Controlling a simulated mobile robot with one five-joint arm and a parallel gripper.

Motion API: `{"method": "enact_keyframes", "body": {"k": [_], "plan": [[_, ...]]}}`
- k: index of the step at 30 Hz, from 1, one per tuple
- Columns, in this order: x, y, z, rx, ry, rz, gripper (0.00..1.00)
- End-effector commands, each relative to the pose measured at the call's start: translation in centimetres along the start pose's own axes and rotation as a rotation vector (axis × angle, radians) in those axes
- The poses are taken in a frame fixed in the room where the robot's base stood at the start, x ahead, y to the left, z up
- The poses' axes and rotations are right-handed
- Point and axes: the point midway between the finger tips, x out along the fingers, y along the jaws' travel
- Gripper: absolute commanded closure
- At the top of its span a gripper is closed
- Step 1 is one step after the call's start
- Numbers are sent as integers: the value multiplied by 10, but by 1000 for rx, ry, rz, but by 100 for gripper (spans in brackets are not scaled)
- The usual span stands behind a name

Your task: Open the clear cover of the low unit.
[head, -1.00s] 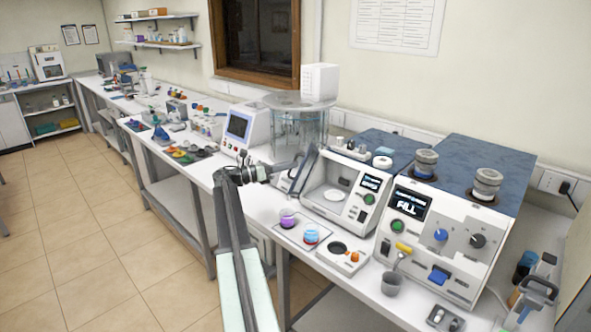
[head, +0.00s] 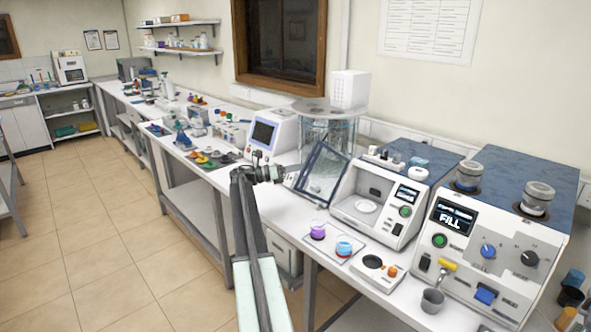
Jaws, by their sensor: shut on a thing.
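The chamber with a pale round plate (head: 366,206) is exposed. My gripper (head: 281,173) is at the cover's left, outer edge and is shut on it. The fingertips are small and dark here, so the exact grip point is hard to see.
A taller unit reading FILL (head: 455,215) stands to the right. Purple (head: 318,230) and blue (head: 344,246) cups sit on a small tray in front of the low unit. A white screen device (head: 270,133) and a glass cylinder (head: 330,130) stand behind the cover.

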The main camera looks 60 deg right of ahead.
Motion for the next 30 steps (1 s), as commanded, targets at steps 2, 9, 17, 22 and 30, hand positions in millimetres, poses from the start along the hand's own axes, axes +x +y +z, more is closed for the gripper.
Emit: {"method": "enact_keyframes", "body": {"k": [2, 9, 17, 22, 30], "plan": [[2, 3, 0, -1, 0, 3, 100], [-6, 5, 2, 0, -5, 14, 100], [-12, 6, 4, 1, -9, 19, 79], [-14, 6, 4, 2, -10, 20, 69], [-24, 6, 4, 3, -11, 21, 69]]}}
